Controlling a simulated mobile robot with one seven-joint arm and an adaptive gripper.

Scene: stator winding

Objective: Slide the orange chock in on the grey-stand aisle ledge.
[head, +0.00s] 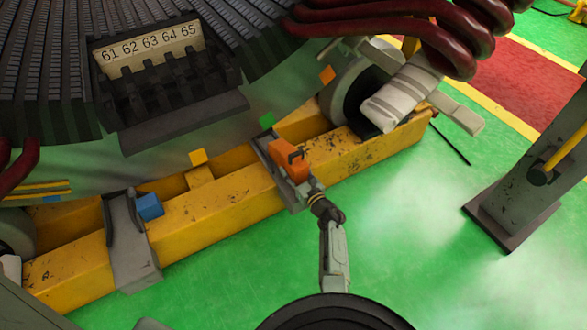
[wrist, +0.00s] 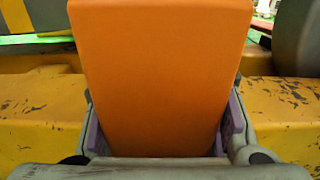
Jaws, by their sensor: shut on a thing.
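The orange chock (head: 283,154) is at the grey ledge bracket (head: 262,158) that straddles the yellow beam, in the middle of the head view. My gripper (head: 308,190) is shut on the chock from the near side. In the wrist view the orange chock (wrist: 160,70) fills the middle, between the purple pads of my gripper (wrist: 163,132). The chock hides what lies straight ahead, so I cannot tell whether it touches the bracket or how far in it sits.
A second grey bracket (head: 127,235) with a blue block (head: 149,206) stands left on the yellow beam (head: 215,208). The ribbed stator body hangs above. A white-wrapped roll (head: 402,92) and dark red cables (head: 400,22) are at upper right. A grey post (head: 510,200) stands right; green floor between is clear.

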